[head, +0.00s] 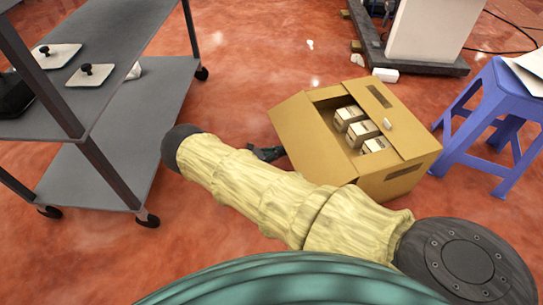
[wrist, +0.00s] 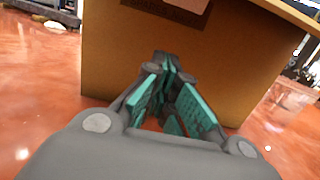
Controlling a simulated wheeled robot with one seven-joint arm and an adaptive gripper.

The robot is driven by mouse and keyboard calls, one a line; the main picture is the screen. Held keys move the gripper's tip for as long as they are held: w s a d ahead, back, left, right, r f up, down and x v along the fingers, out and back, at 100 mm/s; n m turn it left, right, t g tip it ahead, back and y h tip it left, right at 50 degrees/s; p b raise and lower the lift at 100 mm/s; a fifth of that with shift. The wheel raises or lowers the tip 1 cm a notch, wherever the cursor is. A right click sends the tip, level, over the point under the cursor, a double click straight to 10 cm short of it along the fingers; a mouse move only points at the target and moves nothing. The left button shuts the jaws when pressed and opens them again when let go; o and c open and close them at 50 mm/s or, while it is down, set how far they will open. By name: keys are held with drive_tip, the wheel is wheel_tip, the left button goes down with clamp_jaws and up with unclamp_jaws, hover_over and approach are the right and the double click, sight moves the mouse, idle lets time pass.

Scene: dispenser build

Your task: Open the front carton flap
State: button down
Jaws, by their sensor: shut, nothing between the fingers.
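The tan carton (head: 400,183) stands on the floor, open at the top, with several small white-topped boxes (head: 362,130) inside. A broad flap (head: 306,128) slants outward on its left side. Another flap (head: 379,97) with a dark slot lies at the right. I cannot tell which one is the front flap. My gripper (head: 272,154) is low beside the carton's left side, partly hidden by my arm. In the wrist view my gripper (wrist: 166,62) has its teal-padded fingers converging at the tips, shut and empty, before a carton wall (wrist: 235,70). Contact is unclear.
A grey shelf cart (head: 120,130) on casters stands at the left, with pale lidded plates (head: 90,75) on top. A blue stool (head: 487,130) is close to the carton's right. A white pedestal (head: 425,30) stands behind. Red floor between cart and carton is free.

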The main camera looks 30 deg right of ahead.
sight(284, 144)
drive_tip(key=shift+s+d+r+b, duration=0.1)
drive_tip(key=shift+d+r+b, duration=0.15)
drive_tip(key=shift+r, duration=0.4)
drive_tip(key=shift+d+r+b, duration=0.1)
drive_tip(key=shift+r+b, duration=0.2)
drive_tip(key=shift+r, duration=0.35)
drive_tip(key=shift+s+d+r+b, duration=0.1)
drive_tip(key=shift+d+r+b, duration=0.15)
drive_tip(key=shift+r, duration=0.4)
drive_tip(key=shift+w+a+r, duration=0.1)
drive_tip(key=shift+r, duration=0.05)
